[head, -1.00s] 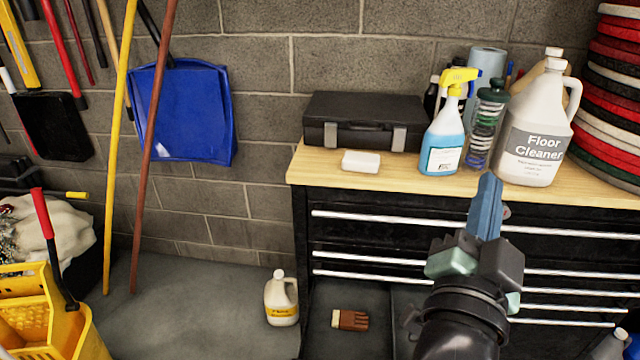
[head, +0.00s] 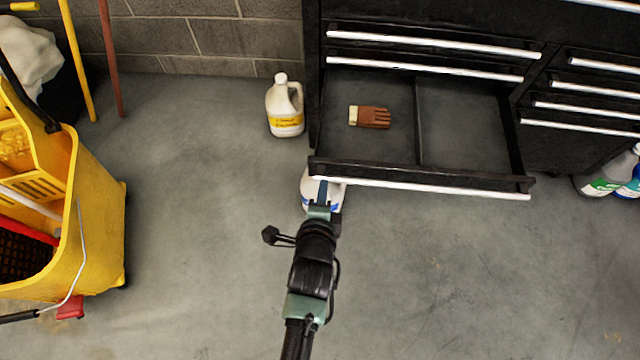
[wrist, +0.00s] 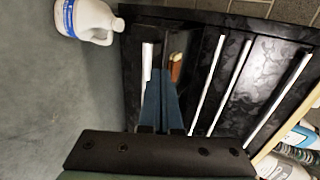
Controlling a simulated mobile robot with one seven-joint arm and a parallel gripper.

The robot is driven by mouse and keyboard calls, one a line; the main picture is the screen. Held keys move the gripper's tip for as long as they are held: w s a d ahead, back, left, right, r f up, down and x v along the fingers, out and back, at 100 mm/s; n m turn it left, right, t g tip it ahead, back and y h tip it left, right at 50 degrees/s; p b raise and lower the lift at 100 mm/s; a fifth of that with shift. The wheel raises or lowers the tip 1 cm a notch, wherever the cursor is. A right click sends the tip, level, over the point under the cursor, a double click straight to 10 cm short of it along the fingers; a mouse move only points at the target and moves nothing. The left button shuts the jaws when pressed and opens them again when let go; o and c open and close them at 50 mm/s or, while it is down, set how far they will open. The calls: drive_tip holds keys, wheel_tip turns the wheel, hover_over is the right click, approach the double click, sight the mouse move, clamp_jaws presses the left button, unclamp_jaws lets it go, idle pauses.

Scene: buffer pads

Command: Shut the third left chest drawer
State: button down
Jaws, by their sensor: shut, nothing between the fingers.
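The third left chest drawer (head: 467,162) is pulled well out from the black chest (head: 312,60), with its white handle bar (head: 440,187) along the front edge. A brown brush-like item (head: 370,117) lies inside it, left of a divider. My gripper (head: 322,188) is shut and empty at the left end of the drawer front, close to the handle. In the wrist view, the blue fingers (wrist: 162,100) lie together beside the drawer's handle bar (wrist: 147,62). I cannot tell whether they touch the drawer.
The two drawers above, with handles (head: 430,43), are shut, as are the right-hand drawers. A white jug (head: 284,108) stands left of the chest. Another white bottle (wrist: 90,20) is on the floor by my gripper. A yellow mop bucket (head: 90,220) stands left.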

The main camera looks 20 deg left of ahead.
sight(326, 165)
drive_tip(key=b+x, duration=0.2)
drive_tip(key=x, duration=0.5)
